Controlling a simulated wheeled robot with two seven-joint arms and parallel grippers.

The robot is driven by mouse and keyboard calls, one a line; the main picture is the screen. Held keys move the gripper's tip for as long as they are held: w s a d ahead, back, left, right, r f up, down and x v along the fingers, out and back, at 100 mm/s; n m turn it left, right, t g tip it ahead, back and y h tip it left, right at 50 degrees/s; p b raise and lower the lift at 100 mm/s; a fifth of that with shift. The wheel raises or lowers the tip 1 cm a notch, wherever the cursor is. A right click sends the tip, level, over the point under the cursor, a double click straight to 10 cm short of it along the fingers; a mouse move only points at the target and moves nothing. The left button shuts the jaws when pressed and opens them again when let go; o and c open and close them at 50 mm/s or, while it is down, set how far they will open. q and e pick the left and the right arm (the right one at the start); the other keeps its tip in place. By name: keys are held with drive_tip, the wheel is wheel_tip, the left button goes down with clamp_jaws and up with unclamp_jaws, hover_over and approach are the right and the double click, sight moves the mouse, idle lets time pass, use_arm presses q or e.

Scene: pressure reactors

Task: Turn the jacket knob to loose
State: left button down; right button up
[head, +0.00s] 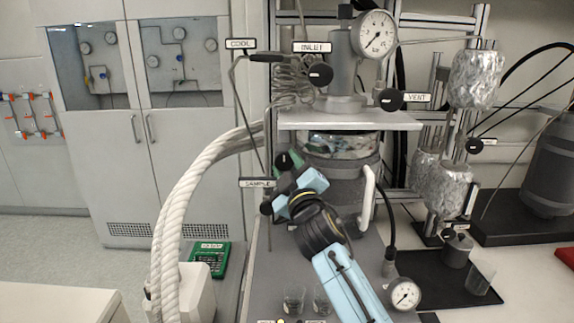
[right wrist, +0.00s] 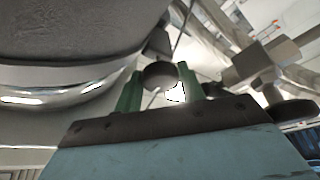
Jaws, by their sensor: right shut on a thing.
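My right gripper (head: 288,168) is in front of the steel reactor vessel (head: 338,187), at its left side, above the SAMPLE label. In the right wrist view its two green fingers (right wrist: 160,88) stand on either side of a dark round knob (right wrist: 160,75) and are shut on it. In the head view this knob (head: 282,161) is mostly hidden by the fingers. No jacket label is readable in either view, and I cannot read the knob's setting. My left gripper is not in view.
Black knobs stand by the INLET (head: 320,74) and VENT (head: 390,99) labels, with a pressure gauge (head: 376,34) above. A thick white hose (head: 180,195) curves up on the left.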

drive_tip(key=n+p, duration=0.1)
drive_tip(key=p, duration=0.1)
drive_tip(key=n+g+p, duration=0.1)
drive_tip(key=n+p, duration=0.3)
drive_tip(key=shift+d+r+g+y, duration=0.2)
drive_tip(key=shift+r+g+y, duration=0.15)
drive_tip(key=shift+g+y, duration=0.05)
drive_tip(key=shift+n, duration=0.5)
drive_tip(key=shift+n+g+p, duration=0.3)
drive_tip(key=shift+n+g, duration=0.2)
drive_tip(key=shift+n, duration=0.4)
drive_tip(key=n+g, duration=0.1)
drive_tip(key=n, duration=0.2)
drive_tip(key=shift+r, duration=0.1)
drive_tip(key=n+g+h, duration=0.1)
drive_tip(key=n, duration=0.2)
drive_tip(key=shift+a+r+h, duration=0.1)
drive_tip(key=shift+r+h, duration=0.05)
drive_tip(key=shift+h, duration=0.15)
drive_tip(key=shift+a+n+g+h, duration=0.1)
drive_tip(key=shift+n+g+h, duration=0.5)
drive_tip(key=shift+n, duration=0.9)
drive_tip(key=o, duration=0.7)
